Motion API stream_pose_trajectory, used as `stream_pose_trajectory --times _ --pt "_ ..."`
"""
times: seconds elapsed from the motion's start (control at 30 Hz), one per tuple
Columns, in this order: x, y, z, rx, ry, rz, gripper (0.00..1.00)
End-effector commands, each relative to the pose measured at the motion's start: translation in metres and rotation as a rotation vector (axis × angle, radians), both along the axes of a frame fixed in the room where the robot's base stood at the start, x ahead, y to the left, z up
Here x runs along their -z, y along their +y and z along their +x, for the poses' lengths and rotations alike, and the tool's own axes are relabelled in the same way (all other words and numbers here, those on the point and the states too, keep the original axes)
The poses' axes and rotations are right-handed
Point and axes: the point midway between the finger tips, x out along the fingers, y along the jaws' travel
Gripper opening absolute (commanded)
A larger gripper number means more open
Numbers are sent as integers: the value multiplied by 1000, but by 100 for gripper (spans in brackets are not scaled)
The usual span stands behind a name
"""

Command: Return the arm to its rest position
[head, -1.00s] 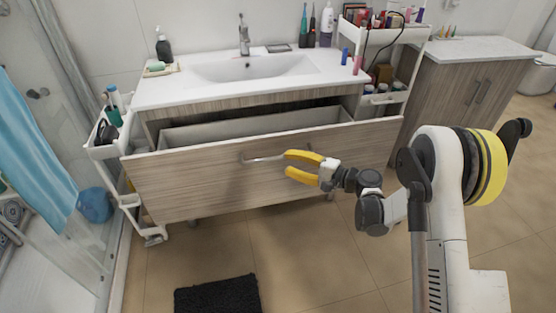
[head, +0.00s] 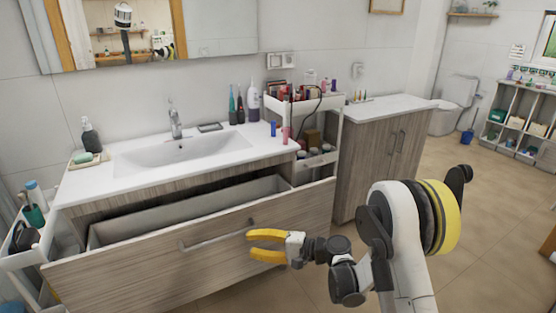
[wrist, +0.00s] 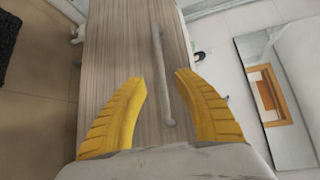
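My gripper (head: 254,245) has two yellow fingers, spread apart and empty, in front of the right part of the open drawer's front. The drawer (head: 145,272) under the sink is pulled out, with wood-grain facing and a grey bar handle (head: 216,236). The handle's right end lies near my fingertips in the head view, but my fingers are not closed on it. In the wrist view the open fingers (wrist: 160,85) stand either side of the handle's line, with the handle (wrist: 161,75) beyond them. Whether there is contact cannot be told.
A white cart (head: 337,140) with cosmetics stands right of the sink counter (head: 90,185). Another white cart (head: 22,258) stands at the left. A wooden cabinet (head: 375,160) is behind my arm at the right. Tiled floor (head: 500,215) is open to the right.

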Motion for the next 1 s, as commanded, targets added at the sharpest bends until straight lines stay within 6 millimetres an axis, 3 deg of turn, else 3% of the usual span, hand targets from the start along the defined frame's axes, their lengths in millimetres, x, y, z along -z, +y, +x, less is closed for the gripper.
stream_pose_trajectory --times 0.27,0.47,0.7,1.0 --pt "-64 -36 -9 63 -71 -258 36" --pt "-108 -82 -43 107 -143 -510 36" --pt "-142 -150 -108 146 -235 -812 36" --pt "-154 -239 -207 165 -353 -1188 36"
